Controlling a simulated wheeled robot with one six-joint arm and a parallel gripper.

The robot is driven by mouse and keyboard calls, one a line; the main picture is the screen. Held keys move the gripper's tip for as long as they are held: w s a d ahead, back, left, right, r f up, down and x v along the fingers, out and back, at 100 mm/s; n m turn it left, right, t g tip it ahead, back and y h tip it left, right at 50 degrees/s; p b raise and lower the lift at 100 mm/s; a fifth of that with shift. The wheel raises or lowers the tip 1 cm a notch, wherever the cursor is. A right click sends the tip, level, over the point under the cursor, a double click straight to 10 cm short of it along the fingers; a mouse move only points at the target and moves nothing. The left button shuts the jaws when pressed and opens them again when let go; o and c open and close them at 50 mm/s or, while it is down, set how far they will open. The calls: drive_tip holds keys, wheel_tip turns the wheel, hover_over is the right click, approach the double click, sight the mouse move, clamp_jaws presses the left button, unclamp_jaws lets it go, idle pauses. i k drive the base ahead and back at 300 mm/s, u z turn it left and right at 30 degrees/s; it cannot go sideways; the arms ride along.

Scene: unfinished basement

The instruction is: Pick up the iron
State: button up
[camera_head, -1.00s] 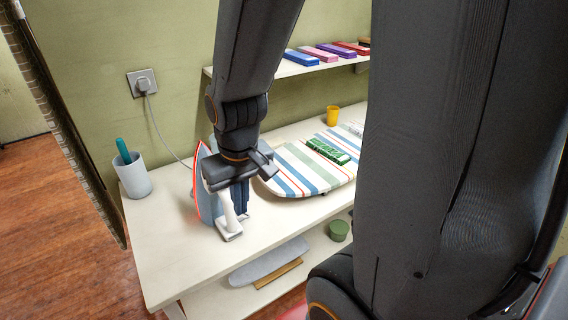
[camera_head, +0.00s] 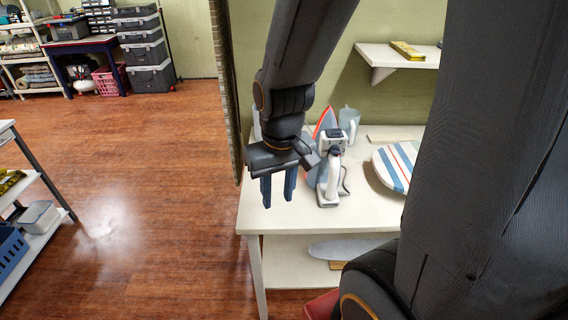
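The iron (camera_head: 333,176) stands upright on its heel on the white workbench, near its left end. Its red-edged soleplate faces away to the back left, and its white handle faces me. My gripper (camera_head: 279,200) hangs just left of the iron with its two blue fingers pointing down. The fingers are apart with nothing between them. One side of the gripper body overlaps the iron's left edge in the picture; I cannot tell whether they touch. Part of the soleplate is hidden behind the gripper.
A clear jug (camera_head: 349,122) stands behind the iron, and a striped ironing board (camera_head: 392,165) lies to its right. A wall shelf (camera_head: 397,57) is above. The lower shelf holds a grey board (camera_head: 345,248). Open wooden floor (camera_head: 150,190) lies left.

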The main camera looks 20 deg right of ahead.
sight(324, 178)
drive_tip(key=u, duration=0.9)
drive_tip(key=k, duration=0.95)
drive_tip(key=z, duration=1.1)
drive_tip(key=i, duration=0.5)
